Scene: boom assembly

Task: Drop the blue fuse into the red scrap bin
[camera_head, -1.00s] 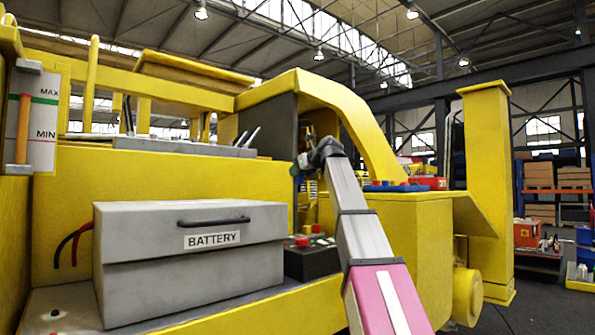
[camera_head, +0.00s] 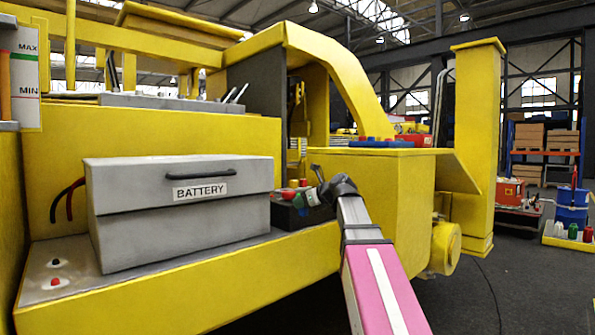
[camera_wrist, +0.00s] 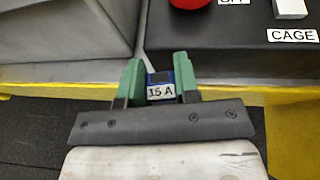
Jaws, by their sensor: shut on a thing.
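The blue fuse (camera_wrist: 158,78), with a "15 A" label, sits between the green fingers of my gripper (camera_wrist: 160,80) in the wrist view. My gripper is shut on it. In the head view my gripper (camera_head: 316,182) is in front of the black control box (camera_head: 292,215), and the fuse is too small to make out. A red box (camera_head: 509,191) stands on a low cart at the right. I cannot tell whether either is the scrap bin.
The grey battery box (camera_head: 185,212) stands on the yellow machine's ledge, left of my gripper. In the wrist view, the black box has a red knob (camera_wrist: 190,2) and a "CAGE" label (camera_wrist: 292,35). Open dark floor (camera_head: 520,280) lies at the right.

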